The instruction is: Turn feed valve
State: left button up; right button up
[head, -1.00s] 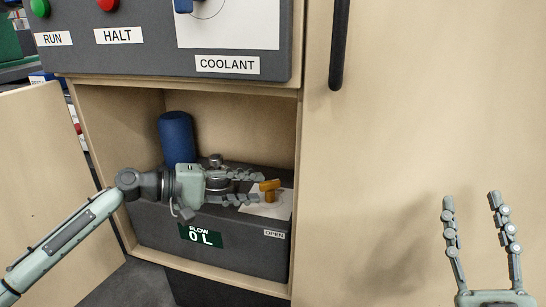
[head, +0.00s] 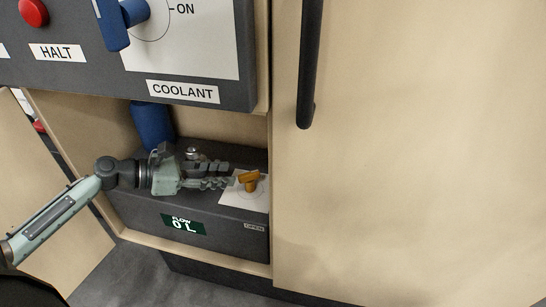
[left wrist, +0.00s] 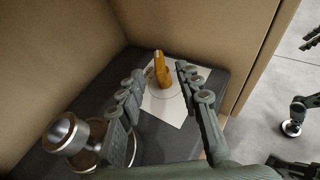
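The feed valve is a small orange handle (head: 249,181) on a white plate (head: 230,196) atop a dark grey box (head: 140,205) in the open cabinet. The box front carries a green display reading FLOW 0 L (head: 184,225) and an OPEN label (head: 254,227). My left gripper (head: 229,175) reaches in from the left, just left of the handle. In the left wrist view the orange handle (left wrist: 161,70) stands ahead of the tips, between the two spread fingers (left wrist: 158,84), and nothing is between the pads. My right gripper is out of the head view.
A metal knob (left wrist: 66,134) sits on the box beside my left gripper. A blue cylinder (head: 153,125) stands behind. Above is a panel with a blue COOLANT handle (head: 122,18) and red HALT button (head: 33,12). A closed door with a black handle (head: 310,65) fills the right.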

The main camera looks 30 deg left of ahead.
aim_at(249, 173)
pick_arm(q)
jog(key=shift+w+a, duration=0.1)
jog(key=shift+w, duration=0.1)
jog(key=shift+w+f, duration=0.15)
jog(key=shift+w, duration=0.05)
jog(key=shift+x, duration=3.6)
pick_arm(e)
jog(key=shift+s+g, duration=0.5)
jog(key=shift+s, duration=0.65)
pick_arm(q)
jog(key=shift+s, duration=0.1)
grip_shut()
